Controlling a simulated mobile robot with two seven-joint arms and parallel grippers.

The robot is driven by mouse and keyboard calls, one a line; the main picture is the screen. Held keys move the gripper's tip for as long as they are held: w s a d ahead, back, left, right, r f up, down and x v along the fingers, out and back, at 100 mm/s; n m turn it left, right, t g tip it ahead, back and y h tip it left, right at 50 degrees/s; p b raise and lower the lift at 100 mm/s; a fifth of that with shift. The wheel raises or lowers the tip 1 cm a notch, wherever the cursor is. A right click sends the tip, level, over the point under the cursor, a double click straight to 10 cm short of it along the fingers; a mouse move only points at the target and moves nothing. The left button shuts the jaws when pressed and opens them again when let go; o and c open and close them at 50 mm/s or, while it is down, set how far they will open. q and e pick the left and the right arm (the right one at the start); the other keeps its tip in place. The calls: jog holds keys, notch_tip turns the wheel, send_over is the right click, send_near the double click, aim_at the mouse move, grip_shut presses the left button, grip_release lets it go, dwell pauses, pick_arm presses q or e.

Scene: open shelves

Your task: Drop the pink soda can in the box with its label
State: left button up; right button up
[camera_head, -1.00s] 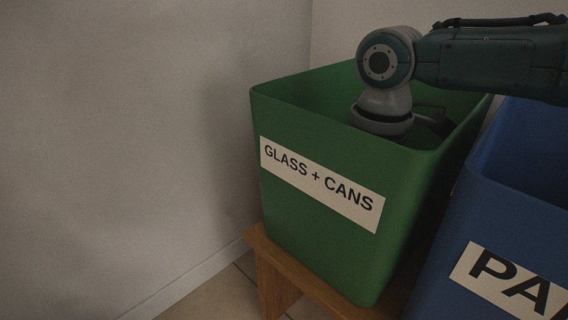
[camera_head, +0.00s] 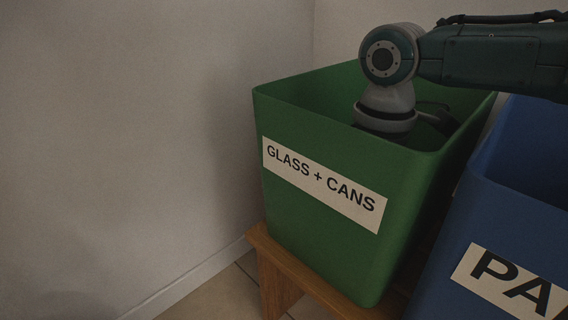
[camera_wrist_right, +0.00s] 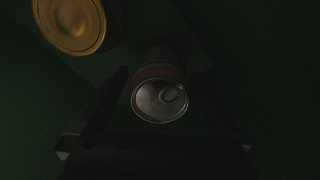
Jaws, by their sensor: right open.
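The green box (camera_head: 310,240) carries a white label (camera_head: 322,185) reading "GLASS + CANS". My right arm reaches over its rim, with the wrist down inside the box. In the head view the box's front wall hides my right gripper. In the right wrist view my right gripper (camera_wrist_right: 162,82) is open, its dark fingers spread on either side of a can (camera_wrist_right: 160,98). The can's silver top with pull tab faces the camera. Its side looks dull reddish in the dark. I cannot tell whether the can touches a finger or the box floor. My left gripper is not in view.
A round gold lid (camera_wrist_right: 72,22) of another item shows inside the dark box in the right wrist view. A blue box (camera_head: 500,225) with a partly cut-off label stands close on the right. The boxes stand on a wooden bench (camera_head: 300,275). A bare wall is at left.

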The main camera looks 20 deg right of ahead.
notch_tip(320, 180, up, 11)
jog(key=p, duration=0.7)
jog(key=shift+r, duration=0.1)
jog(key=shift+r+p, duration=0.3)
